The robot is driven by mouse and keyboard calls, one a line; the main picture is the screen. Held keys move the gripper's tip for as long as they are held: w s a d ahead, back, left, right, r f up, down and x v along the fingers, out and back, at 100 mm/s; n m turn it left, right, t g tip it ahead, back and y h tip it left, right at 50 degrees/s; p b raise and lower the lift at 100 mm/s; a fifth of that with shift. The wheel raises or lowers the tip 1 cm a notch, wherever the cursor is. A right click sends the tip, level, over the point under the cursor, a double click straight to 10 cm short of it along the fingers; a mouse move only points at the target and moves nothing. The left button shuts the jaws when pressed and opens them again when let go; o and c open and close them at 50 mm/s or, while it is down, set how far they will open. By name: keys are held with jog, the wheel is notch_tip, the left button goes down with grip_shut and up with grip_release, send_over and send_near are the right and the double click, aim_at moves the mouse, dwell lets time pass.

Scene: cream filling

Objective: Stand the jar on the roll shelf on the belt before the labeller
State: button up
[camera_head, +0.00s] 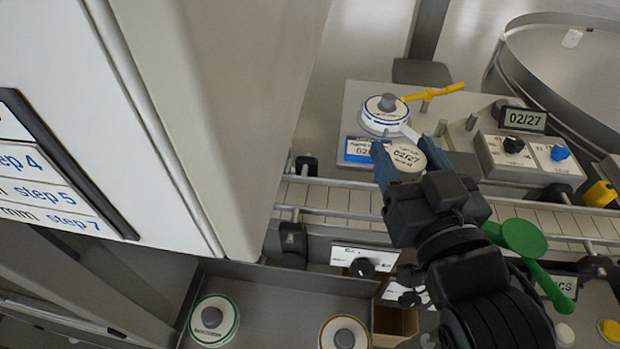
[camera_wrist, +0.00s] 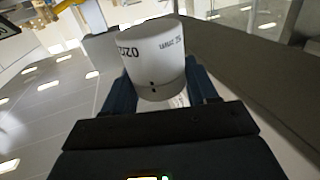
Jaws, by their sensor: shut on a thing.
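A white jar (camera_head: 408,158) with "02/27" printed on its pale top is between the fingers of my gripper (camera_head: 410,160), which is shut on it. In the wrist view the white jar (camera_wrist: 155,60) stands between both fingers, with dark print on its side. In the head view my gripper reaches across the slatted belt (camera_head: 340,198), and the jar appears over the belt's far side, beside a blue-and-white label card (camera_head: 358,149). I cannot tell the gap beneath the jar. My gripper and arm hide part of the belt.
A grey panel (camera_head: 365,95) behind the belt carries a label roll (camera_head: 382,115), a yellow lever and a "02/27" display (camera_head: 525,119). A tall pale cabinet (camera_head: 230,90) stands left. Rolls (camera_head: 213,318) lie on a lower shelf in front.

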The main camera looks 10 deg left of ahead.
jog(key=shift+w+a+f+b, duration=0.25)
jog(key=shift+w+a+f, duration=0.4)
jog(key=shift+a+f, duration=1)
jog(key=shift+w+a+f+b, duration=0.2)
jog(key=shift+w+a+f, duration=0.4)
jog(key=shift+a+f, duration=1.1)
jog(key=shift+w+a+f+b, duration=0.25)
jog(key=shift+w+a+f, duration=0.4)
jog(key=shift+a+f, duration=1)
jog(key=shift+d+f, duration=0.1)
jog(key=shift+d, duration=0.05)
jog(key=shift+f+b, duration=0.4)
jog(key=shift+b, duration=0.1)
jog(key=o, duration=1.1)
jog(key=shift+r, duration=0.2)
